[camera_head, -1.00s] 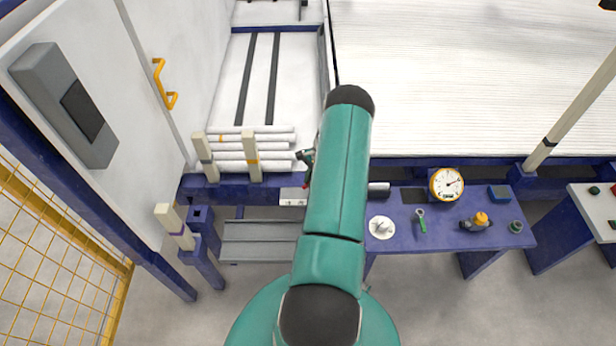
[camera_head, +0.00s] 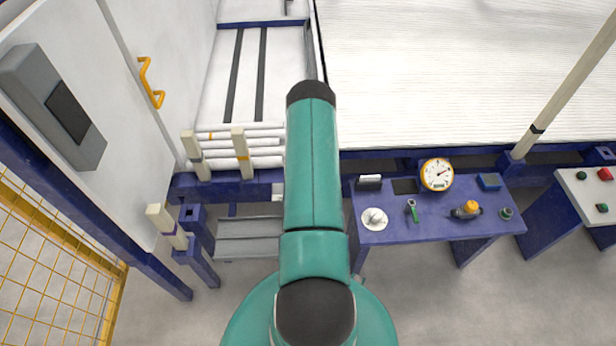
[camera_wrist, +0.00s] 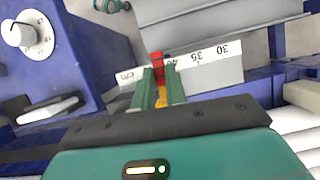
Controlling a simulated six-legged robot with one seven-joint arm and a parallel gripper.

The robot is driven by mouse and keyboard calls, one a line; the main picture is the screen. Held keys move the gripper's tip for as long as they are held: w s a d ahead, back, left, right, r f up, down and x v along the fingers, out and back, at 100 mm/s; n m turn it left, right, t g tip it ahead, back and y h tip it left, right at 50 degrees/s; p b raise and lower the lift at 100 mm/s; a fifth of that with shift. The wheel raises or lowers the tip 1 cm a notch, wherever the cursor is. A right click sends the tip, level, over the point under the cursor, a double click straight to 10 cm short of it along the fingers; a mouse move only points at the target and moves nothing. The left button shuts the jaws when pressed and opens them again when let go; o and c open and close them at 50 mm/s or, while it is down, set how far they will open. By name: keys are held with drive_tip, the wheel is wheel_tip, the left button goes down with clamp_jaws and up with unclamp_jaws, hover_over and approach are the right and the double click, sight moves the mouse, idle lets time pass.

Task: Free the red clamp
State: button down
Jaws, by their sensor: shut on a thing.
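In the wrist view the red clamp (camera_wrist: 157,64) is a small red piece with a yellow part below it, at the edge of a white scale (camera_wrist: 205,54) marked in cm. My gripper (camera_wrist: 160,88) has its two green fingers closed around the clamp, one on each side. Whether the clamp still touches the scale cannot be told.
White pipes (camera_head: 262,152) lie stacked behind two cream posts at the left. A blue bench (camera_head: 390,233) at the right carries a gauge (camera_head: 436,174), a white dial (camera_head: 375,219) and small tools. A grey stepped shelf (camera_head: 248,240) sits low, below the pipes.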

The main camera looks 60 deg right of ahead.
drive_tip(key=shift+s+d+n, duration=0.1)
drive_tip(key=shift+d+n, duration=0.05)
drive_tip(key=shift+n, duration=0.35)
drive_tip(key=c, duration=1.4)
unclamp_jaws()
drive_tip(key=shift+c, duration=0.2)
drive_tip(key=v, duration=1.3)
drive_tip(key=shift+w+r, duration=0.3)
drive_tip(key=shift+r, duration=0.1)
